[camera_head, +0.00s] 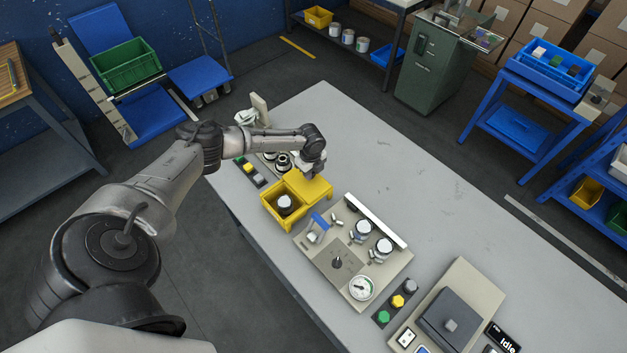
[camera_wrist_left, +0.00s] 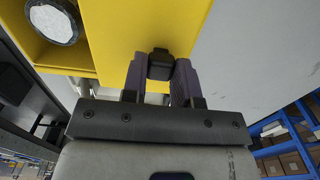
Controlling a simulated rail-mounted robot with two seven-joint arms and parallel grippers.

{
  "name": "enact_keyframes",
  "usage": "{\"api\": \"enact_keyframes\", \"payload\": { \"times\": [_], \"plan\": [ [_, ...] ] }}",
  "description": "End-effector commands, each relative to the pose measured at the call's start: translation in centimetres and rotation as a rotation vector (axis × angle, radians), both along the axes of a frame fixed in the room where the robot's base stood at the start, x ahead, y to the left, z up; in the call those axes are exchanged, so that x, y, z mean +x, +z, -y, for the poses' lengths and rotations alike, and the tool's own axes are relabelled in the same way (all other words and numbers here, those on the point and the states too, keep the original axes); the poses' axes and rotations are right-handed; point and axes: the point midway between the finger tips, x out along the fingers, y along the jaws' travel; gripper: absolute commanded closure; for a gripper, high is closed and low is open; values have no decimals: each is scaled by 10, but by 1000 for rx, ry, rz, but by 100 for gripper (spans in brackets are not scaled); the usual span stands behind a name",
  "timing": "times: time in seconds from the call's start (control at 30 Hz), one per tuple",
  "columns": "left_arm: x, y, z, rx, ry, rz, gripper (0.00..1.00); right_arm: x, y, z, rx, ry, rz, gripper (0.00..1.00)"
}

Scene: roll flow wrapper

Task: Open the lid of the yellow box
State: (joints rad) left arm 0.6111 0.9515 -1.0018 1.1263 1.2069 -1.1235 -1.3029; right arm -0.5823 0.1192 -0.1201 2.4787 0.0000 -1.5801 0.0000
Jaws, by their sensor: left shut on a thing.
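The yellow box (camera_head: 268,211) stands on the grey table, and its inside shows from above. A round item with a pale top (camera_head: 285,203) sits in it; this item also shows in the left wrist view (camera_wrist_left: 53,22). The flat yellow lid (camera_head: 318,190) extends on the right side of the box, leaving the left part uncovered. My left gripper (camera_head: 308,174) is over the lid's far edge. In the left wrist view my left gripper (camera_wrist_left: 161,72) is shut on a small black knob (camera_wrist_left: 161,62) at the lid (camera_wrist_left: 125,22). My right gripper is not in view.
A beige panel with gauges (camera_head: 345,262) stands close in front of the box. Colored buttons (camera_head: 397,301) and another machine (camera_head: 450,310) are further right. Round dark parts (camera_head: 283,162) lie behind the box. The table (camera_head: 440,200) is clear to the right.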

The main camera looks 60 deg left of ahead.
Motion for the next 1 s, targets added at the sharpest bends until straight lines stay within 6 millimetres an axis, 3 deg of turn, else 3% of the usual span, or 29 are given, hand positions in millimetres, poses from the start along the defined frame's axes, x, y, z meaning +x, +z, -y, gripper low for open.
{"api": "enact_keyframes", "payload": {
  "times": [0.27,0.3,0.53,0.83,1.0],
  "plan": [
    [0,0,0,0,-2,0,100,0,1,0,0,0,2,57],
    [0,0,0,-1,-2,0,70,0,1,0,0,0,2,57],
    [0,0,1,-1,-2,0,48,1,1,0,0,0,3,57],
    [0,3,0,-1,-1,0,47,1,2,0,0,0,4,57],
    [0,22,-1,0,-2,2,47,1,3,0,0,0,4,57]
  ]
}}
